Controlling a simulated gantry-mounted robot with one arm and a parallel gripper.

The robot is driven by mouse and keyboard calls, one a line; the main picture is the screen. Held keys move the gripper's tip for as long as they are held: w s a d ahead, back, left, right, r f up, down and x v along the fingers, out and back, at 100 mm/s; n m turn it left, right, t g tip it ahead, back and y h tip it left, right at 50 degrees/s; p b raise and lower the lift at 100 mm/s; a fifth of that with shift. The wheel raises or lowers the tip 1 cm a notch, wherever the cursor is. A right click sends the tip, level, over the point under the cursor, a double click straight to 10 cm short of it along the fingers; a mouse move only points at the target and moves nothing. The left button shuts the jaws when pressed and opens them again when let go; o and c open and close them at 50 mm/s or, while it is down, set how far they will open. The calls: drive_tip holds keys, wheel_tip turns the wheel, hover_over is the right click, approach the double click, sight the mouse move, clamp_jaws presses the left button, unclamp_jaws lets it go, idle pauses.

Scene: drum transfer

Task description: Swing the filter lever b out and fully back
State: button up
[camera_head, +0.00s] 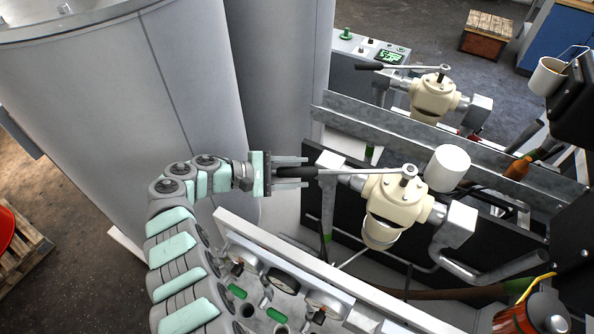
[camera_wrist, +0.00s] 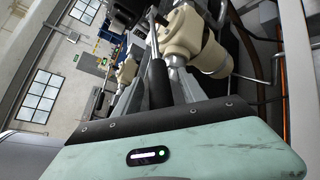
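The nearer cream filter housing (camera_head: 397,201) carries a metal lever with a black handle (camera_head: 300,172) that points left toward my gripper. My gripper (camera_head: 291,172) has its two grey fingers apart, one on each side of the handle's end, with a gap visible. In the wrist view the black handle (camera_wrist: 158,82) runs up from the gripper body to the lever and the cream housing (camera_wrist: 190,38). A second cream filter housing (camera_head: 434,96) stands farther back, its lever with a black handle (camera_head: 370,66) also pointing left. No label shows which lever is b.
Large grey drums (camera_head: 110,90) stand left of and behind my arm. A metal rail (camera_head: 470,160) runs between the two filters. A white cylinder (camera_head: 447,168) is close to the nearer lever's pivot. A gauge panel (camera_head: 275,285) lies below my gripper.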

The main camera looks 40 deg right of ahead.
clamp_jaws()
idle(0.3)
idle(1.0)
